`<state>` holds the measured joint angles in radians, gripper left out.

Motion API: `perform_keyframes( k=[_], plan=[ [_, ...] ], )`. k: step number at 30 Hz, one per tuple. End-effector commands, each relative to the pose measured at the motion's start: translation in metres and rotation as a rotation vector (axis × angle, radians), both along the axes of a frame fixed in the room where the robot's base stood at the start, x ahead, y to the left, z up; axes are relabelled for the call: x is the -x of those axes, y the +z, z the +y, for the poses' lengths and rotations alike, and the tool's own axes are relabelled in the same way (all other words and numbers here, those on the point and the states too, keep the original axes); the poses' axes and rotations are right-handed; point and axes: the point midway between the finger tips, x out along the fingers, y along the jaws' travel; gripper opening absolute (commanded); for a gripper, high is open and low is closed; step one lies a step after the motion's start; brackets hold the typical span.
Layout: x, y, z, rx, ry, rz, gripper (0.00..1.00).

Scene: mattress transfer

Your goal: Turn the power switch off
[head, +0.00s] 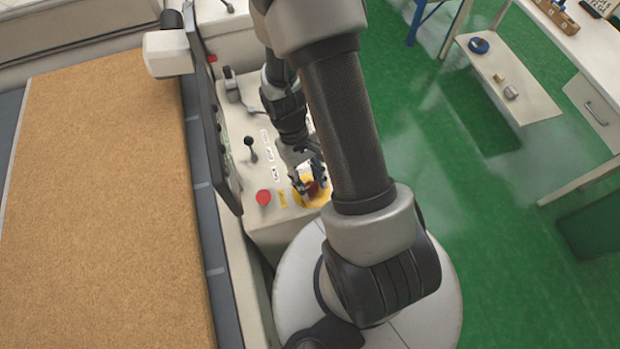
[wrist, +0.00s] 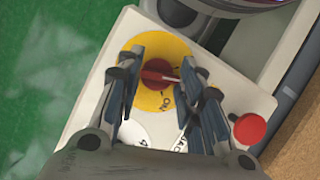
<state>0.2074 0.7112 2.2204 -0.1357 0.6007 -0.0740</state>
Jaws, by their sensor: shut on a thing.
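The power switch is a red rotary knob (wrist: 158,74) on a round yellow plate (wrist: 150,98) with an ON label, at the end of the cream control panel. In the head view the red knob (head: 312,188) shows between my gripper's fingers, partly covered by them. My gripper (head: 307,184) reaches down over the panel. In the wrist view my gripper (wrist: 157,76) has a finger on each side of the knob and is shut on it. The exact contact is partly hidden by the fingers.
A red mushroom button (head: 264,197) stands close beside the switch; it also shows in the wrist view (wrist: 249,129). A black lever (head: 251,149) rises farther along the panel. A brown mattress (head: 105,200) lies to the left. Green floor is open to the right, before a white workbench (head: 590,45).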

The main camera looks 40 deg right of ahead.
Motion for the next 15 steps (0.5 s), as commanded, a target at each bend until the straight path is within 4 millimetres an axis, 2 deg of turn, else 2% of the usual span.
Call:
perform_keyframes(
  k=[6, 15],
  plan=[
    [-0.0004, 0.0003, 0.0016, 0.001, 0.194, -0.002, 0.11],
    [0.0002, -0.0001, 0.0026, 0.000, 0.390, -0.003, 0.11]
  ],
)
